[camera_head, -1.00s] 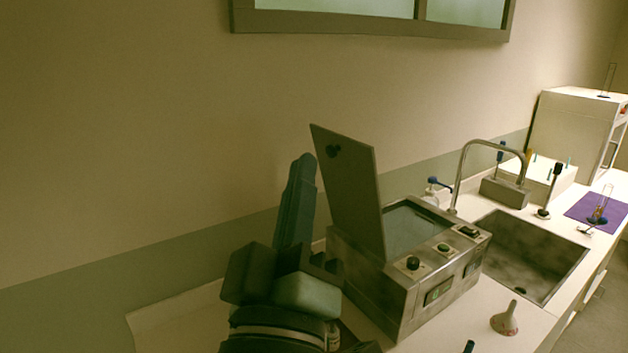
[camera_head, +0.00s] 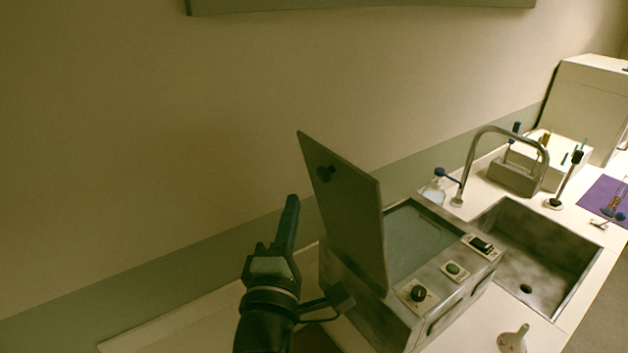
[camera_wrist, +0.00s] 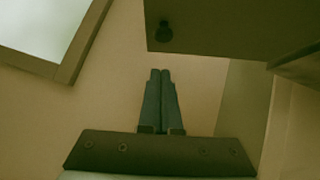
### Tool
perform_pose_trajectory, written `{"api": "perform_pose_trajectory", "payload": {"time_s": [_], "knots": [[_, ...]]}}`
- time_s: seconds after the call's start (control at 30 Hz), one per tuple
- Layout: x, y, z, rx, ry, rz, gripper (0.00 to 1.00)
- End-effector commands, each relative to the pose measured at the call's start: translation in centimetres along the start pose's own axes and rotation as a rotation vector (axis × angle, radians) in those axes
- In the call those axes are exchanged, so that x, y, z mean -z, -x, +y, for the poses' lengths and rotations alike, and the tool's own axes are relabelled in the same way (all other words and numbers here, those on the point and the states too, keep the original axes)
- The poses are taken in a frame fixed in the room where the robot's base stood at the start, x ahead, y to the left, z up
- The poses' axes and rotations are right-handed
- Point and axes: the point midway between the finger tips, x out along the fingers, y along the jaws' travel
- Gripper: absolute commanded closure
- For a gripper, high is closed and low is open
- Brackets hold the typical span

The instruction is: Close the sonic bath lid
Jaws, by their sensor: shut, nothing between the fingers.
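The sonic bath (camera_head: 400,300) is a metal box on the counter, with its basin (camera_head: 415,232) open at the top. Its lid (camera_head: 345,215) stands raised and nearly upright at the bath's left edge, with a dark knob (camera_head: 326,174) on its left face. My gripper (camera_head: 292,203) is to the left of the lid, fingers pointing up, apart from it. In the wrist view the two fingers (camera_wrist: 160,76) are together with nothing between them. The lid (camera_wrist: 225,38) and its knob (camera_wrist: 164,31) show above them, beyond the fingertips.
A sink (camera_head: 535,255) with a curved faucet (camera_head: 480,150) lies right of the bath. The wall is behind my gripper and the lid. A purple mat (camera_head: 603,196) lies at far right.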

Motion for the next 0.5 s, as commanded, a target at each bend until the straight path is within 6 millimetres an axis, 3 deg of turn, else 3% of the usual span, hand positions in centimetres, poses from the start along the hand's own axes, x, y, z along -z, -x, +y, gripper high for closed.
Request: {"api": "perform_pose_trajectory", "payload": {"time_s": [0.2, 0.5], "knots": [[-1.8, -3.1, 0.4, 0.002, -0.003, -0.003, 1.00], [-2.9, -4.2, 0.0, 0.001, -0.002, 0.000, 1.00]]}}
